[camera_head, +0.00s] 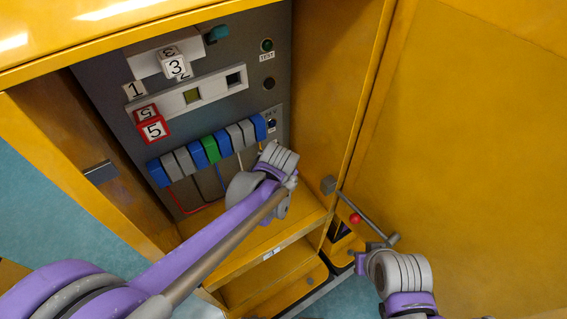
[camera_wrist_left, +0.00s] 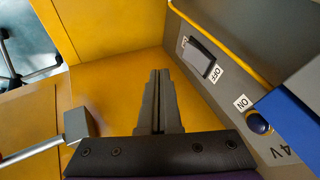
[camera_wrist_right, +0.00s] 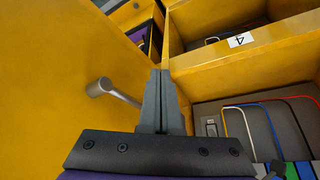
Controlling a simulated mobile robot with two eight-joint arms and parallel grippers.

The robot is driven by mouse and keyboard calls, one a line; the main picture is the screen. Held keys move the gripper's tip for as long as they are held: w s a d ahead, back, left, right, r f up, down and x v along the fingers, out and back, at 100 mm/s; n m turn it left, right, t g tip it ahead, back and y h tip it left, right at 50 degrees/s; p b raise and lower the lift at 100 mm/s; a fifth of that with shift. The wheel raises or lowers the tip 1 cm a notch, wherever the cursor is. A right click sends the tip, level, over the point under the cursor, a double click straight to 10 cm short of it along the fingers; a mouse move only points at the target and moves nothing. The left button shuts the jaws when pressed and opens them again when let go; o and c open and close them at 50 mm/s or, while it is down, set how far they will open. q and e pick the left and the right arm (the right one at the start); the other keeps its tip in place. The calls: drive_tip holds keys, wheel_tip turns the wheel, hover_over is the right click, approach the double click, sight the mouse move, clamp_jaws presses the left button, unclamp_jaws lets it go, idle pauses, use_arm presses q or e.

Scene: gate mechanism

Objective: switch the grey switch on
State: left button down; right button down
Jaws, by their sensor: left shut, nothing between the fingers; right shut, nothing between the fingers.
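The grey switch (camera_wrist_left: 199,57) shows in the left wrist view as a grey rocker in a dark frame on the panel, with an OFF label (camera_wrist_left: 216,74) beside it. I cannot tell which way it is tipped. In the head view my left wrist hides it. My left gripper (camera_wrist_left: 159,76) is shut and empty. Its fingertips are over the yellow cabinet floor, apart from the switch and to its left in the left wrist view. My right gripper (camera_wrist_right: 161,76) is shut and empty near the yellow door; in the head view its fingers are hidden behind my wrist.
Blue, grey and green blocks (camera_head: 210,150) line the panel, with numbered cubes (camera_head: 174,67) above. A dark blue knob (camera_wrist_left: 258,123) with an ON label (camera_wrist_left: 242,103) sits near the switch. A metal door handle (camera_wrist_right: 100,88) sticks out near my right gripper. Open drawers (camera_head: 270,275) lie below.

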use_arm(q)
drive_tip(key=v, duration=0.7)
drive_tip(key=shift+a+p, duration=0.2)
drive_tip(key=shift+p, duration=0.1)
use_arm(e)
drive_tip(key=shift+w+a+r, duration=0.25)
drive_tip(key=shift+w+r, duration=0.15)
drive_tip(key=shift+w, duration=0.05)
use_arm(q)
drive_tip(key=shift+s+r, duration=0.15)
drive_tip(key=d+y, duration=0.2)
drive_tip(key=d+f+m+y+b, duration=0.1)
drive_tip(key=d+y, duration=0.2)
drive_tip(key=shift+w+f, duration=0.1)
drive_tip(key=shift+w, duration=0.1)
use_arm(e)
drive_tip(key=shift+s+f, duration=0.2)
drive_tip(key=shift+f, duration=0.5)
use_arm(q)
drive_tip(key=shift+f, duration=0.1)
